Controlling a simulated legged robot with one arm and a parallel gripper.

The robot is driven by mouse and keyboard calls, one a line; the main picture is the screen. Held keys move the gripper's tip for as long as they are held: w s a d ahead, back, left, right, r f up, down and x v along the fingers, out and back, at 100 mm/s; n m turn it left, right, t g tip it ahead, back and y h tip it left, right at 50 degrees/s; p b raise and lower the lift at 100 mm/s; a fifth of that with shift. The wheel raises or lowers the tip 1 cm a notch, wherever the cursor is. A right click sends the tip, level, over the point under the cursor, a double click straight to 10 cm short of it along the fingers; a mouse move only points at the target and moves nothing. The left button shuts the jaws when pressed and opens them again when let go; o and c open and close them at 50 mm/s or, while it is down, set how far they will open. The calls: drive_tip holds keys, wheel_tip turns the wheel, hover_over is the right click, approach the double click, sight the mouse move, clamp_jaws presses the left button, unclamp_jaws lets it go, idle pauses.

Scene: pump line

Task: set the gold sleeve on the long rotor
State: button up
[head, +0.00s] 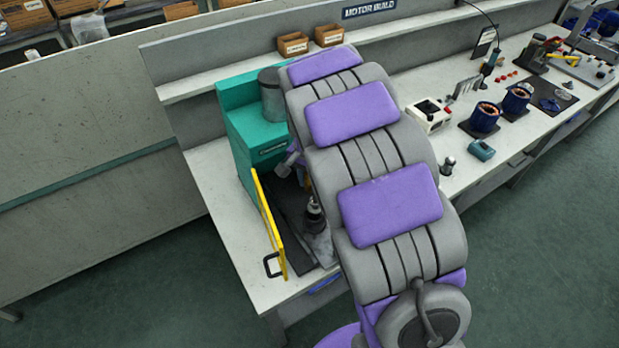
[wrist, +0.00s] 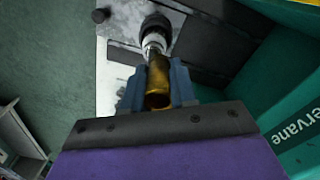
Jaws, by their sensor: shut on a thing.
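In the wrist view my gripper (wrist: 157,88) has its blue-grey jaws shut on the gold sleeve (wrist: 159,76), one jaw on each side. Just beyond the sleeve's far end is a bright silver shaft (wrist: 153,41) with a dark, thick body (wrist: 155,23) behind it, which looks like the rotor. The sleeve lines up closely with the shaft; I cannot tell whether it is around the shaft or only touching it. In the head view my arm hides the gripper and sleeve. A dark part on a grey block (head: 316,240) shows beside my arm.
A teal press (head: 250,130) stands close to my arm, with a yellow guard panel (head: 268,225) swung out at its front. Its teal side (wrist: 300,120) is near the gripper at right in the wrist view. Two blue wound parts (head: 485,117) stand farther right on the bench.

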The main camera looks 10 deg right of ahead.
drive_tip(key=shift+d+f, duration=0.3)
drive_tip(key=shift+d, duration=0.2)
drive_tip(key=shift+a+f, duration=0.15)
drive_tip(key=shift+a, duration=0.2)
drive_tip(key=shift+d+p, duration=0.55)
drive_tip(key=shift+d, duration=0.2)
idle(0.8)
drive_tip(key=shift+f, duration=1.4)
drive_tip(key=shift+f, duration=0.7)
drive_tip(key=shift+f, duration=0.15)
drive_tip(key=o, duration=0.9)
drive_tip(key=shift+o, duration=0.3)
